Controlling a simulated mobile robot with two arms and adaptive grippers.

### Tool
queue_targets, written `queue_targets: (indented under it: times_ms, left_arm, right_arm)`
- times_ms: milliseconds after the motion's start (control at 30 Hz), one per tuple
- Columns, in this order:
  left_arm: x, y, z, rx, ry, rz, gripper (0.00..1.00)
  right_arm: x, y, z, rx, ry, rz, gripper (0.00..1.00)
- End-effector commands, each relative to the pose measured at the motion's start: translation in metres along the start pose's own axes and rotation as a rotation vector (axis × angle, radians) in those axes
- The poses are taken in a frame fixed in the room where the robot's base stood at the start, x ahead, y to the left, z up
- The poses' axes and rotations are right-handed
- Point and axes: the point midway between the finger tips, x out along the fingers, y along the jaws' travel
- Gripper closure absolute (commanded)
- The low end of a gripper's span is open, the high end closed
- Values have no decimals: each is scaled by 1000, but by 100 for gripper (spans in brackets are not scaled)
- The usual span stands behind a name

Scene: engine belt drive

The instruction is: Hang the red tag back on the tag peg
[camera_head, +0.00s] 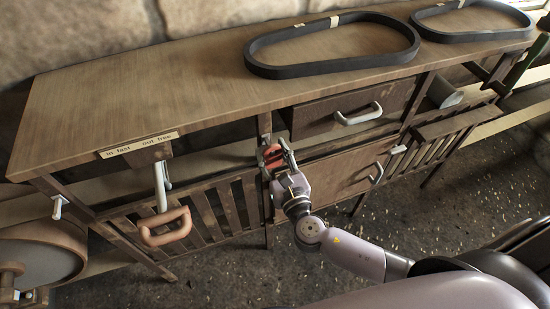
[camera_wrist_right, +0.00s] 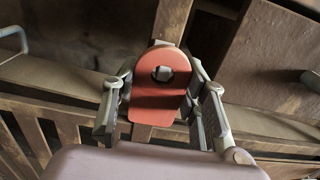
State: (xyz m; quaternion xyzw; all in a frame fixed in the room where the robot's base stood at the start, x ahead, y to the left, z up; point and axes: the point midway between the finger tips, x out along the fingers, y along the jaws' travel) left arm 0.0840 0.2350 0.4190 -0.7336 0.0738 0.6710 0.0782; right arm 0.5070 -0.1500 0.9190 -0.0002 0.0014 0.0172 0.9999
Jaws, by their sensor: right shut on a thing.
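The red tag (camera_head: 272,152) is in my right gripper (camera_head: 278,161), in front of the wooden post between the slatted front and the drawers. In the right wrist view the red tag (camera_wrist_right: 157,103) stands roughly upright with its round hole near the top, between the two fingers of my right gripper (camera_wrist_right: 160,98). Something grey and dark shows in the hole. I cannot tell whether it is the tag peg or only what lies behind. A small pale edge shows just above the tag. My left gripper is not in view.
The wooden bench (camera_head: 190,85) carries two black belts (camera_head: 333,70) (camera_head: 470,36). A lever with an orange handle (camera_head: 166,238) hangs below the label strip (camera_head: 138,145) at left. A drawer with a pale handle (camera_head: 358,117) is right of my gripper. The floor in front is open.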

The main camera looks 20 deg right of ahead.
Motion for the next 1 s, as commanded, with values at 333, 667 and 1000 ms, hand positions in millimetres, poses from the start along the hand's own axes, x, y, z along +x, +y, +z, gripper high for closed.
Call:
queue_targets:
  times_ms: [333,667,1000]
  left_arm:
    - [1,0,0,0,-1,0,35]
    - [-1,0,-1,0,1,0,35]
    - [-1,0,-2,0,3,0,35]
  right_arm:
    - [20,0,0,0,-2,-1,79]
    - [29,0,0,1,-2,-1,79]
    - [29,0,-1,0,-1,0,79]
